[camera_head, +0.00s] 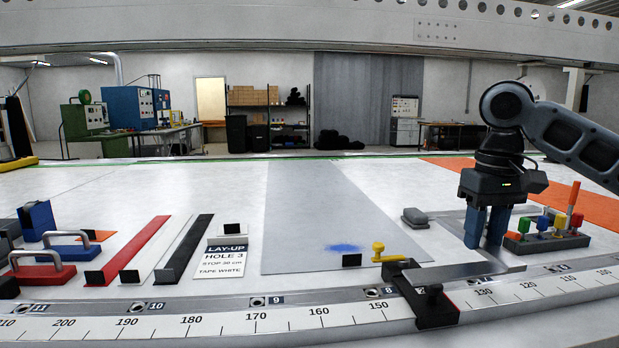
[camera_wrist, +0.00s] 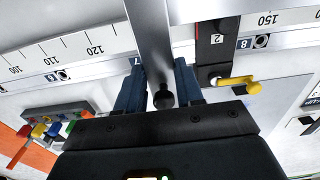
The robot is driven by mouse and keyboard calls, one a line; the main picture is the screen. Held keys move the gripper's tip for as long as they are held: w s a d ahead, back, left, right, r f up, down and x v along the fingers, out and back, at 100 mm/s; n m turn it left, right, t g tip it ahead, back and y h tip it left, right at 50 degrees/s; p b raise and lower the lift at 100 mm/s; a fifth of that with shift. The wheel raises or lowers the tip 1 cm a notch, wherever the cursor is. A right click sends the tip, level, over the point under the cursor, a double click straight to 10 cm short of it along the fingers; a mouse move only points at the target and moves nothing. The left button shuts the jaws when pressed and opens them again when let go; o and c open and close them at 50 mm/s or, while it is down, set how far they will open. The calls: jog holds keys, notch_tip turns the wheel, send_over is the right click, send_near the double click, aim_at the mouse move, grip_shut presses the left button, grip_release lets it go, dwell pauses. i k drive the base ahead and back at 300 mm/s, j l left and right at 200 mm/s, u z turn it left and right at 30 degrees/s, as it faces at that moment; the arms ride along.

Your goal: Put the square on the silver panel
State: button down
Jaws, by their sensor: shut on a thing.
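The square is a flat silver L-shaped metal piece (camera_head: 465,271); it also shows in the wrist view (camera_wrist: 152,45). My gripper (camera_head: 486,240) is shut on it, with a dark knob (camera_wrist: 163,98) between the blue fingers. One leg runs from the fingers toward the ruler; the other points left toward the black stop. Whether the square touches the ruler or stop cannot be told. The silver panel (camera_head: 311,200) is a large grey sheet lying flat on the white table, left of my gripper, with a blue smudge near its front.
A black stop (camera_head: 434,306) with a yellow handle (camera_head: 379,250) sits on the long ruler (camera_head: 240,325). A rack of coloured handles (camera_head: 547,241) stands right of my gripper, a grey block (camera_head: 415,216) left. Red, white and black strips lie left of the panel.

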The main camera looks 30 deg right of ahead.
aim_at(331, 226)
jog(key=i+l, duration=0.35)
jog(key=i, duration=0.2)
jog(key=i+l, duration=0.3)
jog(key=i, duration=0.2)
